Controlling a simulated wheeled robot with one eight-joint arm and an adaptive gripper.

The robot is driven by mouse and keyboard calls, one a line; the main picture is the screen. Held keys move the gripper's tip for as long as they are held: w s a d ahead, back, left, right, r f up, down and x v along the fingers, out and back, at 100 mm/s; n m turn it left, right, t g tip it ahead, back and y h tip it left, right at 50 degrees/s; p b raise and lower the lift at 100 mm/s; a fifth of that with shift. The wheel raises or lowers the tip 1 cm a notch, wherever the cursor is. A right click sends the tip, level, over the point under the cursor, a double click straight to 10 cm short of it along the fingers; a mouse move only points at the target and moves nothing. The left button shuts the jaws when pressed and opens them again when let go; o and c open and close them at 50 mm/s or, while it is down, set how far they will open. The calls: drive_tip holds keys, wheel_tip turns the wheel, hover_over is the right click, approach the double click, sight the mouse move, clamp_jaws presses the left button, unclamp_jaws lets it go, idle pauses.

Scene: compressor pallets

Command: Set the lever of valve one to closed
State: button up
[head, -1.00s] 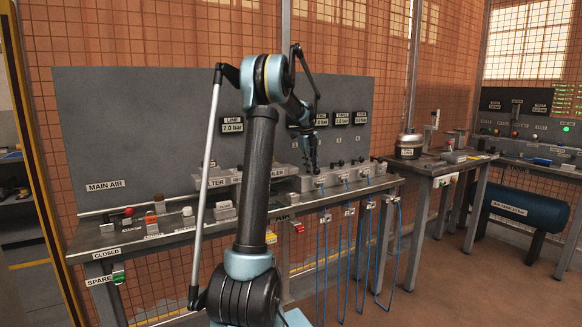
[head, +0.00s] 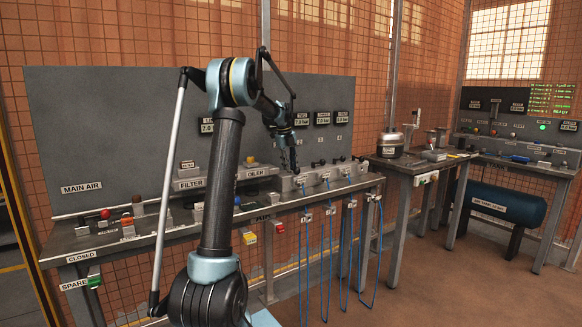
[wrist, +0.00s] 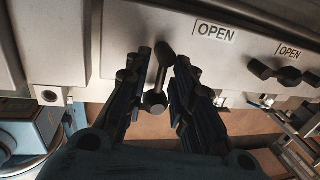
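In the wrist view a dark valve lever (wrist: 158,78) with a rounded knob stands between the fingers of my gripper (wrist: 163,62), pointing nearly straight along the picture's vertical. The fingers are apart on either side of it, with narrow gaps visible. An OPEN label (wrist: 214,31) is on the pale block just right of this lever. In the head view my gripper (head: 290,165) points down at the left end of the valve row on the manifold (head: 330,182); the lever there is hidden behind it. I cannot read a valve number at the lever.
A neighbouring lever (wrist: 288,75) lies crosswise to the right, under its own OPEN label (wrist: 289,51). Blue hoses (head: 342,250) hang below the manifold. A CLOSED plate (head: 81,256) is at the bench's left front. A grey board (head: 110,130) stands behind.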

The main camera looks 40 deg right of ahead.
drive_tip(key=shift+s, duration=0.15)
wheel_tip(320, 180, up, 12)
drive_tip(key=a, duration=0.2)
drive_tip(key=shift+a+f, duration=0.15)
drive_tip(key=shift+a, duration=0.05)
idle(0.3)
idle(0.5)
